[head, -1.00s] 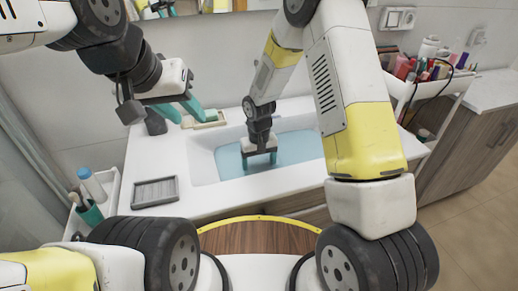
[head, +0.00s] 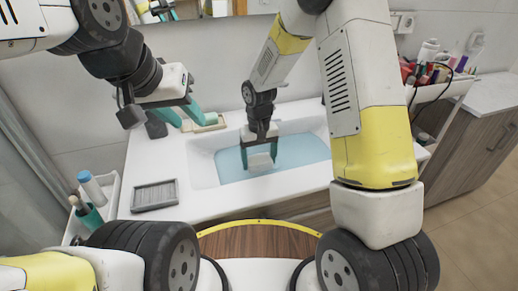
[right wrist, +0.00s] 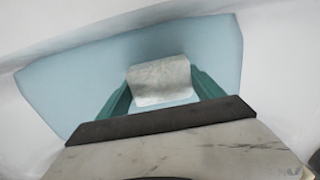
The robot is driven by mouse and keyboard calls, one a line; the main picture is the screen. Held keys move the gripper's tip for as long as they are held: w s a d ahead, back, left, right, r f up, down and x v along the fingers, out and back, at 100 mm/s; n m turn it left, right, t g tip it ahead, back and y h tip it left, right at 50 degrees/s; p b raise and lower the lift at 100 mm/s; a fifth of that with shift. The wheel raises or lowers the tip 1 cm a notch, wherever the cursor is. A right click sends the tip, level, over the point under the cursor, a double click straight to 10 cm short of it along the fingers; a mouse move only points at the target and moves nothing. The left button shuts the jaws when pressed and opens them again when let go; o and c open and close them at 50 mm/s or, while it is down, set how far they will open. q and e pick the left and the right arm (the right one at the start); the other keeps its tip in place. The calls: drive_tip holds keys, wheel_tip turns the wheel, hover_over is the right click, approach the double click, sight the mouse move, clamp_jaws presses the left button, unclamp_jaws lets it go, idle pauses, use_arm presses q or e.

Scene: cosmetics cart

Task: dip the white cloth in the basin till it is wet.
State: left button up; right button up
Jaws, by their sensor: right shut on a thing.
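The white cloth (right wrist: 160,82) is a small pale block-like piece between the green fingers of my right gripper (right wrist: 158,98) in the right wrist view. In the head view the cloth (head: 260,161) shows under my right gripper (head: 259,155), which is shut on it over the basin (head: 203,168). The light blue water (head: 302,150) lies in the basin. The cloth is at or just above the water; I cannot tell whether it touches. My left gripper (head: 193,116) is open and appears empty, above the counter at the basin's left.
A grey ridged tray (head: 154,195) lies on the counter left of the basin. A soap dish (head: 205,124) stands behind it. A side caddy (head: 110,190) holds a bottle and a green cup. A cart (head: 450,85) with cosmetics stands at the right.

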sight(259, 159)
drive_tip(key=shift+r, duration=4.3)
